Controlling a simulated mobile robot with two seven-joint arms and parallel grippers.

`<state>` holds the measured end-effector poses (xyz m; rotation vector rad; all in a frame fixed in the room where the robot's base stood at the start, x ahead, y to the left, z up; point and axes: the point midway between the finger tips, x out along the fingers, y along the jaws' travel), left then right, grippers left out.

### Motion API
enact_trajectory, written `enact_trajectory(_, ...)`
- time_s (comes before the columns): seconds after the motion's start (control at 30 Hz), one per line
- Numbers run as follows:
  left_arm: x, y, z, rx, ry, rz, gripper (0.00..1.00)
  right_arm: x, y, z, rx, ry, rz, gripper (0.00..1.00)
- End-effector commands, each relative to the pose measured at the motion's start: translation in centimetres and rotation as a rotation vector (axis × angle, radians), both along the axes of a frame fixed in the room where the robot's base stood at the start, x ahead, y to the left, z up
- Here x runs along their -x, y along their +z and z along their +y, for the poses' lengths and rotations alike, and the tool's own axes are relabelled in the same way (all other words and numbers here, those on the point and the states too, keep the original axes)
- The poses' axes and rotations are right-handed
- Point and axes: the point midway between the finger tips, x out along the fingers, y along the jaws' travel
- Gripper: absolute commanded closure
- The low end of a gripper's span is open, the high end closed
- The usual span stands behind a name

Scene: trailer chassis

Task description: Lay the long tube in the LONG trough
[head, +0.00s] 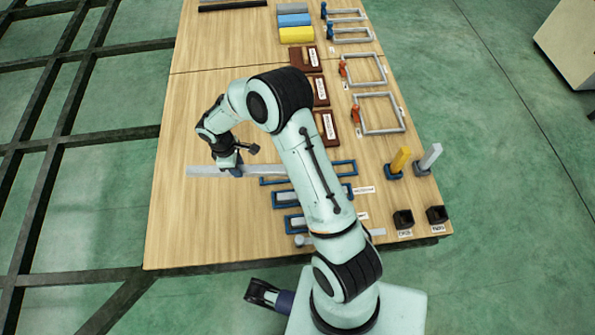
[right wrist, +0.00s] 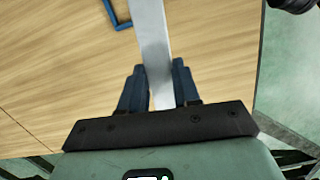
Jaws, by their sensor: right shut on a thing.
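The long tube (head: 204,171) is a pale grey bar. My right gripper (head: 232,168) is shut on it, and its blue fingers (right wrist: 158,90) lie on either side of the bar in the right wrist view. My right arm hides part of that trough. In the right wrist view a corner of a blue frame (right wrist: 117,23) lies left of the bar, apart from it. Any height above the table is hard to tell. My left gripper is not identifiable.
Two shorter blue troughs (head: 275,202) lie nearer, with grey pieces inside. The table's left side (head: 200,225) is clear.

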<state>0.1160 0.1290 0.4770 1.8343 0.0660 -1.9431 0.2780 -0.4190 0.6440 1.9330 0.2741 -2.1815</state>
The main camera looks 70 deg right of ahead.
Motion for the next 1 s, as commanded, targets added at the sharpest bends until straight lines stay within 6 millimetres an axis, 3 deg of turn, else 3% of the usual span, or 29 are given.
enact_trajectory(0.03, 0.2, 0.3, 0.0, 0.002, -0.001, 0.004, 0.43, 2.0, 0.2, -2.4, 0.004, -0.005, 0.003, 1.0)
enact_trajectory(0.2, 0.6, 0.9, -0.2, 0.006, -0.007, 0.018, 0.43, 8.5, 0.7, -8.6, 0.005, 0.031, 0.002, 1.0)
enact_trajectory(0.3, 0.9, 1.1, -0.3, 0.009, -0.009, 0.025, 0.43, 12.2, 1.1, -11.3, 0.005, 0.053, 0.002, 1.0)
enact_trajectory(0.5, 1.2, 1.5, -0.4, 0.013, -0.012, 0.036, 0.43, 17.4, 2.0, -14.4, 0.003, 0.087, -0.001, 1.0)
enact_trajectory(0.73, 1.3, 1.2, -0.4, 0.014, -0.014, 0.037, 0.43, 19.4, 1.4, -15.3, 0.0, 0.108, -0.001, 1.0)
enact_trajectory(1.0, -0.3, -1.1, 0.0, -0.002, 0.002, -0.007, 0.43, 19.4, -5.3, -15.3, -0.003, 0.11, 0.001, 1.0)
